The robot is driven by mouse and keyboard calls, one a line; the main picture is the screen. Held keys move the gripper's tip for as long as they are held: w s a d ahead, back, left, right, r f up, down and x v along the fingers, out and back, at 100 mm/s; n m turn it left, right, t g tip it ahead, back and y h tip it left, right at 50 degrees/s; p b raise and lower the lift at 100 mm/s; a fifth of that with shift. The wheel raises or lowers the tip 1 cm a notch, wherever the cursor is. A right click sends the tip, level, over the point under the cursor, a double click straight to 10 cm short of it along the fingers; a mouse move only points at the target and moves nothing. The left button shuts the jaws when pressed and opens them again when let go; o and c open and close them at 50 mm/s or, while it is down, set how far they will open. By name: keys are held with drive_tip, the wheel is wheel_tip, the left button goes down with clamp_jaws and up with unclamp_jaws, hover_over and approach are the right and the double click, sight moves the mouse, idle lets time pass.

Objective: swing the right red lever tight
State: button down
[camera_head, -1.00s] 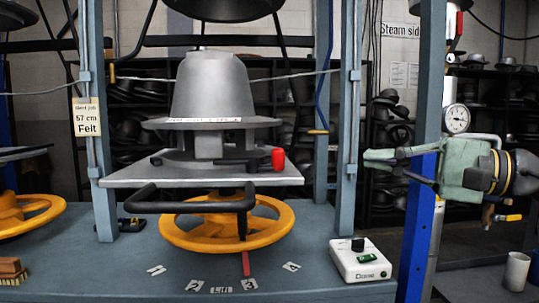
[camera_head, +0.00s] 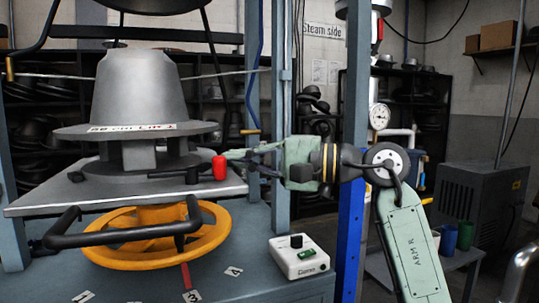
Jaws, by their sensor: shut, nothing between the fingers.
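The right red lever (camera_head: 219,168) is an upright red grip on a short dark arm, at the right end of the press plate (camera_head: 225,188) under the grey hat form (camera_head: 138,90). My gripper (camera_head: 236,155) reaches in from the right at about the grip's height. Its fingers are shut and empty, with the tips right beside the red grip. I cannot tell whether they touch it.
A yellow handwheel (camera_head: 218,240) and a black bent bar (camera_head: 110,236) lie below the plate. A white control box (camera_head: 297,259) stands on the bench at right.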

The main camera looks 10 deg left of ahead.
sight(225, 167)
drive_tip(key=shift+s+d, duration=0.2)
drive_tip(key=shift+s, duration=0.45)
drive_tip(key=shift+s+d, duration=0.25)
drive_tip(key=shift+s, duration=0.4)
drive_tip(key=shift+s+d, duration=0.2)
drive_tip(key=shift+s, duration=0.45)
drive_tip(key=shift+f+t, duration=0.1)
drive_tip(key=shift+t, duration=0.2)
drive_tip(key=shift+s+d+m+t+b, duration=0.35)
drive_tip(key=shift+m+t+b, duration=0.45)
drive_tip(key=shift+t, duration=0.2)
drive_tip(key=shift+s+d+b, duration=0.15)
drive_tip(key=shift+b, duration=0.15)
drive_tip(key=shift+s+d+b, duration=0.35)
drive_tip(key=shift+s+b, duration=0.1)
drive_tip(key=shift+s, duration=0.15)
drive_tip(key=shift+s+d+b, duration=0.3)
drive_tip(key=shift+s+b, duration=0.15)
drive_tip(key=shift+s, duration=0.1)
